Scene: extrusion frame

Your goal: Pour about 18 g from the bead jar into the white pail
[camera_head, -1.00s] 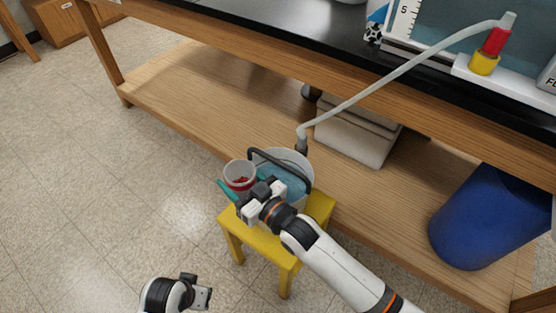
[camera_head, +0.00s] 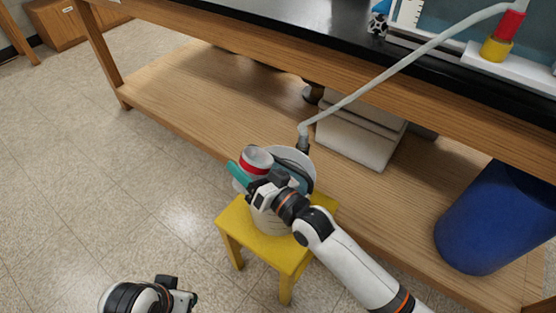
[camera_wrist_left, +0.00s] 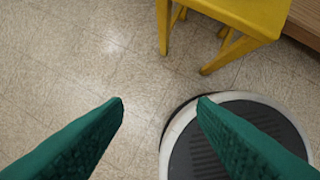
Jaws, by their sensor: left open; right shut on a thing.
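The bead jar (camera_head: 256,160), pale with a red band, is tilted at the left rim of the white pail (camera_head: 268,222). My right gripper (camera_head: 250,181) is shut on it, one teal finger showing at the jar's left. I cannot make out beads inside the jar or falling from it. The pail stands on a yellow stool (camera_head: 232,221); my gripper and the jar cover part of its mouth. My left gripper (camera_head: 192,299) is low in the head view, away from the stool. In the left wrist view its teal fingers (camera_wrist_left: 161,100) are apart with nothing between them.
A blue bin (camera_head: 485,225) stands at the right. The floor at left is clear.

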